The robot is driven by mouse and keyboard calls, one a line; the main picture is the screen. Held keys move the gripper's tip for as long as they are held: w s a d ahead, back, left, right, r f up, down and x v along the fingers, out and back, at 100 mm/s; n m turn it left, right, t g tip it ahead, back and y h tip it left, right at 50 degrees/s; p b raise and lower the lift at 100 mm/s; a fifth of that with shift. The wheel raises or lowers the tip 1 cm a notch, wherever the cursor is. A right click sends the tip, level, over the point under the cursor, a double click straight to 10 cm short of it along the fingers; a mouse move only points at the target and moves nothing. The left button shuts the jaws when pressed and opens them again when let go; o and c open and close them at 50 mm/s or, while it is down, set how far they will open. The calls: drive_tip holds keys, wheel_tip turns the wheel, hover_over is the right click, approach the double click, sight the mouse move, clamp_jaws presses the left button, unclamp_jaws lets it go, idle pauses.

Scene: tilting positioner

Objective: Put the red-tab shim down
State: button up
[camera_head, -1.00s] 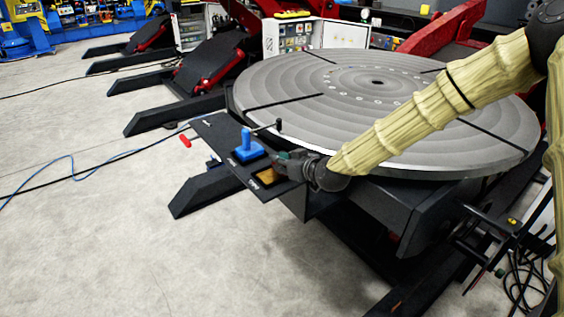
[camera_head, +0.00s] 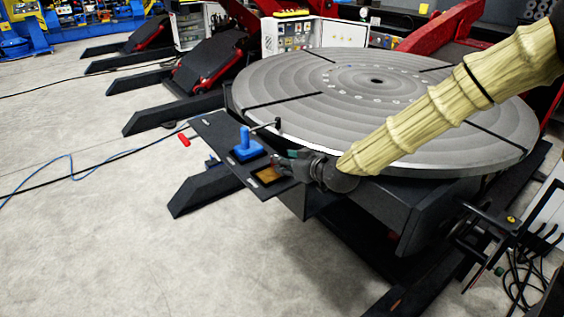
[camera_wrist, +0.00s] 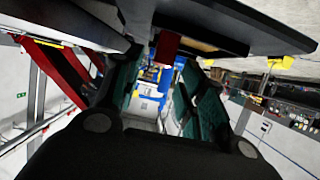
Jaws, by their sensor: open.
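A small red block (camera_wrist: 167,47), which looks like the red tab of the shim, shows in the wrist view at the edge of a dark plate, between my spread fingers. The rest of the shim cannot be made out. My gripper (camera_head: 282,163) is open at the right end of the dark side shelf (camera_head: 213,130), beside a shallow orange-brown pocket (camera_head: 268,175). In the wrist view its green-padded fingers (camera_wrist: 160,88) stand apart with a gap between them. Whether they touch the red block is unclear. In the head view my gripper hides the shelf's right end.
A blue stand (camera_head: 247,146) with a dark rod stands mid-shelf. A red piece (camera_head: 184,140) shows by the shelf's left end. The large round grey table (camera_head: 330,110) lies close behind my gripper, under my arm. Open floor (camera_head: 110,240) lies to the left.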

drive_tip(key=v, duration=0.9)
drive_tip(key=shift+b, duration=0.3)
drive_tip(key=shift+f, duration=0.15)
drive_tip(key=s+d+f+m+g+h, duration=0.2)
drive_tip(key=s+f, duration=0.6)
drive_tip(key=f, duration=0.6)
drive_tip(key=s+d+f+m+g+h, duration=0.1)
drive_tip(key=s+d+f+m+g, duration=0.15)
drive_tip(key=s+f, duration=0.75)
drive_tip(key=s+d+f+m+g+h, duration=0.1)
drive_tip(key=s+d+f+g+h, duration=0.1)
drive_tip(key=s+d+f, duration=0.3)
drive_tip(key=s+d+f+m+g+h, duration=0.2)
drive_tip(key=s+d+f+g, duration=0.2)
drive_tip(key=s+f, duration=1)
drive_tip(key=s+d, duration=0.2)
drive_tip(key=s, duration=0.3)
drive_tip(key=shift+s+d+f+h, duration=0.2)
drive_tip(key=shift+s+d+h, duration=0.1)
drive_tip(key=shift+s+h, duration=0.1)
